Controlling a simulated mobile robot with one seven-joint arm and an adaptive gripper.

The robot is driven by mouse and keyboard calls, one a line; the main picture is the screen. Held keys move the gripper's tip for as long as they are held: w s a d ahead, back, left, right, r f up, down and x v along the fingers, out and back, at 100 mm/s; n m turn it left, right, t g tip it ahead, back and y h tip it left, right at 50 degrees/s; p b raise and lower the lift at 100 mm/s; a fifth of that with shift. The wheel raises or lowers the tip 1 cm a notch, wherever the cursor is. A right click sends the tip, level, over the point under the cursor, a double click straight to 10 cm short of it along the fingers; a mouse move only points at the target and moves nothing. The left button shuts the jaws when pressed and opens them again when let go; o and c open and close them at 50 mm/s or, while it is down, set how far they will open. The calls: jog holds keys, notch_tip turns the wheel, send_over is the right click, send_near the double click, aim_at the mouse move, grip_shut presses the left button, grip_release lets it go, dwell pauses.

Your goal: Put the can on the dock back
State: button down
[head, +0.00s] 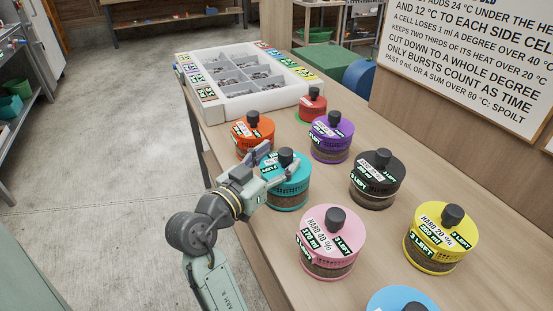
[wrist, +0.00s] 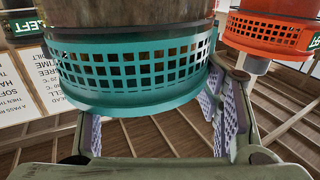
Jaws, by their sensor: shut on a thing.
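A teal can (head: 287,190) with a black knob and a perforated band stands upright among the other cans at the wooden table's left side. My gripper (head: 278,163) is shut on it from the left, its fingers around the upper part. In the wrist view the teal can (wrist: 130,75) fills the upper left, close between the fingers. I cannot tell whether its base touches the table. An orange can (head: 252,135) stands just behind it; it also shows in the wrist view (wrist: 265,30). No thing clearly marked as a dock shows.
Purple (head: 331,140), red (head: 312,104), black (head: 377,180), pink (head: 327,242), yellow (head: 440,238) and blue (head: 400,300) cans stand around on the table (head: 385,125). A white divided tray (head: 222,112) stands at the far end. A sign (head: 470,60) is on the right wall.

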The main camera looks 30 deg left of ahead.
jog(key=c, duration=0.5)
grip_release()
jog(key=shift+s, duration=0.3)
jog(key=s+b, duration=0.3)
jog(key=s, duration=0.8)
jog(key=shift+s+a, duration=0.2)
jog(key=shift+a, duration=0.15)
